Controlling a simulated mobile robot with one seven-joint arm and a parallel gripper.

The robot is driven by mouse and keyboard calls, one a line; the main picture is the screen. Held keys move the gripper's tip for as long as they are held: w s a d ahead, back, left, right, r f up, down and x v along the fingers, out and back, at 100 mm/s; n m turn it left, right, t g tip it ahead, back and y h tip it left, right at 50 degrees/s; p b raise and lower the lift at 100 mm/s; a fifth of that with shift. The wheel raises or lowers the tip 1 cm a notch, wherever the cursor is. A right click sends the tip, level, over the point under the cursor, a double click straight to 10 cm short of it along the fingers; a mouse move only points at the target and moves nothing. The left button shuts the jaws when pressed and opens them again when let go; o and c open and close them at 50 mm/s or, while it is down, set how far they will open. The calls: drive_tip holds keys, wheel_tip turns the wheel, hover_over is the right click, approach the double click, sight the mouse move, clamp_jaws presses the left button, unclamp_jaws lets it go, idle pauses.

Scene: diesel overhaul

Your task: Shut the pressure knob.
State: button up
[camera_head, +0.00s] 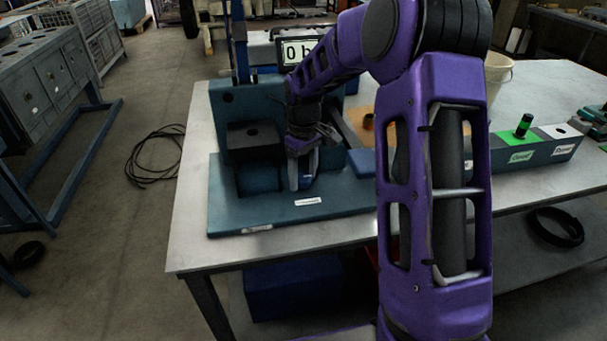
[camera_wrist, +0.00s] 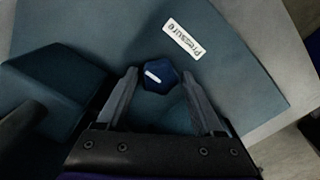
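The pressure knob (camera_wrist: 158,76) is a small dark blue knob with a white pointer mark, on the teal base plate (camera_wrist: 105,30). A white "Pressure" label (camera_wrist: 183,39) is beside it, and a label also shows on the plate in the head view (camera_head: 308,201). My gripper (camera_wrist: 160,80) is open, with one finger on each side of the knob. A gap shows between the knob and the fingers; I cannot tell how far above it the tips are. In the head view my gripper (camera_head: 302,178) points down at the plate and hides the knob.
A display (camera_head: 298,51) behind my arm reads "0 b", partly covered. A long box with green labels (camera_head: 520,156) lies to the right. The table's front left corner (camera_head: 190,245) is clear.

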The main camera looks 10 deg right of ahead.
clamp_jaws()
drive_tip(key=shift+m, duration=0.4)
drive_tip(key=m, duration=0.3)
drive_tip(key=shift+r+m, duration=0.1)
drive_tip(key=shift+m, duration=0.3)
drive_tip(key=m, duration=0.4)
drive_tip(key=shift+m+p, duration=0.3)
drive_tip(key=shift+p, duration=0.1)
drive_tip(key=m, duration=0.4)
drive_tip(key=shift+p, duration=0.4)
drive_tip(key=shift+m+p, duration=0.5)
drive_tip(key=shift+m, duration=1.9)
